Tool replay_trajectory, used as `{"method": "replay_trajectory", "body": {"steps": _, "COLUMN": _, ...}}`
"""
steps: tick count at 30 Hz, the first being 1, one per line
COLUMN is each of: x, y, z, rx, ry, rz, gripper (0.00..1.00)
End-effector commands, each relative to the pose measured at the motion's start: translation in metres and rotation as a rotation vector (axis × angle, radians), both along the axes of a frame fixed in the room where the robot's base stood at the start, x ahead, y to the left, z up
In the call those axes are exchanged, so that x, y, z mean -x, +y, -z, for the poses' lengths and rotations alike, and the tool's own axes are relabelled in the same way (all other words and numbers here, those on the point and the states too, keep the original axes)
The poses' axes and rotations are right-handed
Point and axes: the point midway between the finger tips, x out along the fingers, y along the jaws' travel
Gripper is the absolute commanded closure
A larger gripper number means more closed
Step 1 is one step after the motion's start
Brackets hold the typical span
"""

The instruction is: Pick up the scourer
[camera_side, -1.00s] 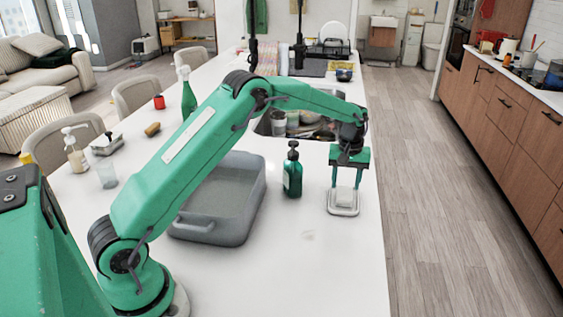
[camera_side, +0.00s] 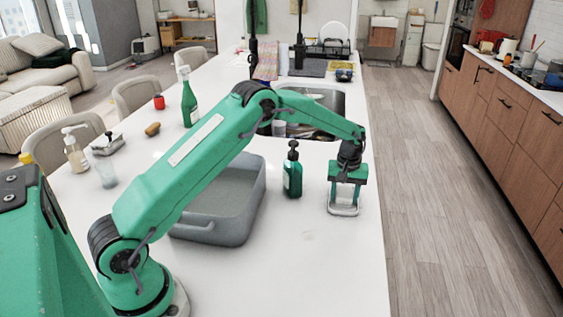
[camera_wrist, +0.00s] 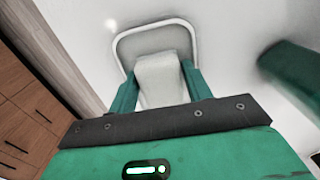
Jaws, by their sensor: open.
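My gripper (camera_wrist: 159,72) is open, with one green finger on each side of the scourer. Whether the fingers touch it I cannot tell. In the side view my gripper (camera_side: 346,198) is low over the dish (camera_side: 344,213), near the counter's right edge. There, the gripper hides most of the scourer.
A green pump bottle (camera_side: 292,172) stands close to the left of my gripper. A grey basin (camera_side: 215,225) lies further left, under my arm. The sink (camera_side: 315,118) is behind. The white counter (camera_side: 315,275) in front is clear; its right edge drops to the floor.

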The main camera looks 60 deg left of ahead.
Motion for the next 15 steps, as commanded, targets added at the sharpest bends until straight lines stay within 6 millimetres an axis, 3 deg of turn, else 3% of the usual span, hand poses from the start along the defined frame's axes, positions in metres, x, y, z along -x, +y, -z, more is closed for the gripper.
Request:
{"method": "replay_trajectory", "body": {"steps": 7, "x": 0.0, "y": 0.0, "z": -0.0004, "rx": 0.0, "ry": 0.0, "rz": 0.0, "gripper": 0.53}}
{"method": "replay_trajectory", "body": {"steps": 11, "x": -0.0001, "y": 0.0001, "z": -0.0005, "rx": 0.0, "ry": 0.0, "rz": 0.0, "gripper": 0.78}}
{"method": "replay_trajectory", "body": {"steps": 15, "x": -0.0001, "y": 0.0001, "z": -0.0006, "rx": 0.0, "ry": 0.0, "rz": 0.0, "gripper": 0.82}}
